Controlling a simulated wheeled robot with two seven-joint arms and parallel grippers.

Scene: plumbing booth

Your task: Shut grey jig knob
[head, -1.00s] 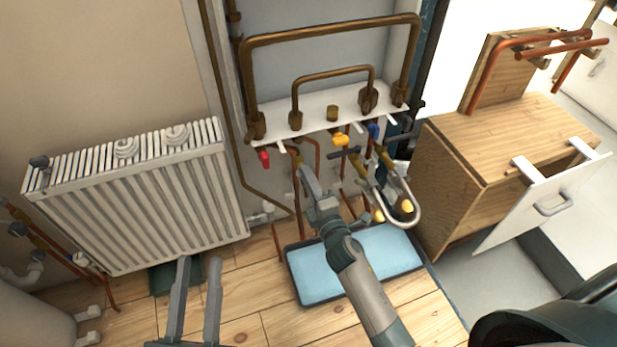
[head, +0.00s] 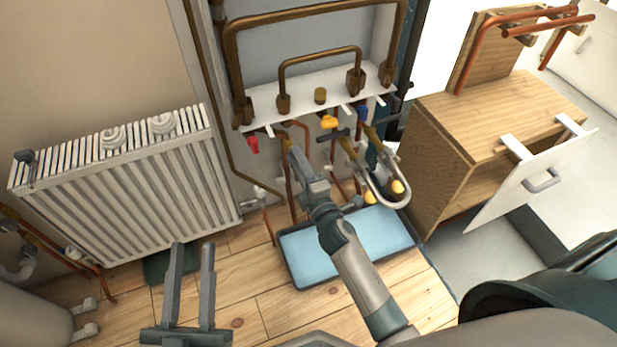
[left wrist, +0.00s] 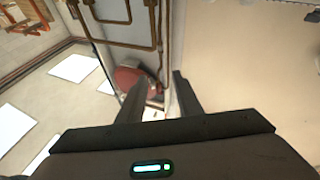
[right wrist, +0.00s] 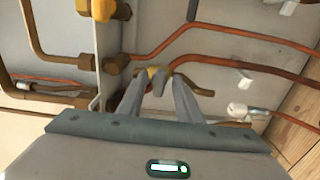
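The grey knob (right wrist: 159,83) is a small grey handle on a brass valve fitting (right wrist: 154,71), seen between my right fingertips in the right wrist view. My right gripper (right wrist: 160,86) looks open, one finger on each side of the knob; I cannot tell whether either finger touches it. In the head view my right gripper (head: 297,161) reaches in under the jig's white plate (head: 300,97) and hides the knob. My left gripper (head: 190,262) is open and empty above the floor, in front of the radiator; its fingers also show apart in the left wrist view (left wrist: 153,88).
Red (head: 253,145), yellow (head: 329,122) and blue (head: 362,114) knobs sit under the plate. Copper pipes run close around my right gripper. A blue tray (head: 375,240) lies below. A radiator (head: 120,190) stands left and a wooden cabinet (head: 440,145) right.

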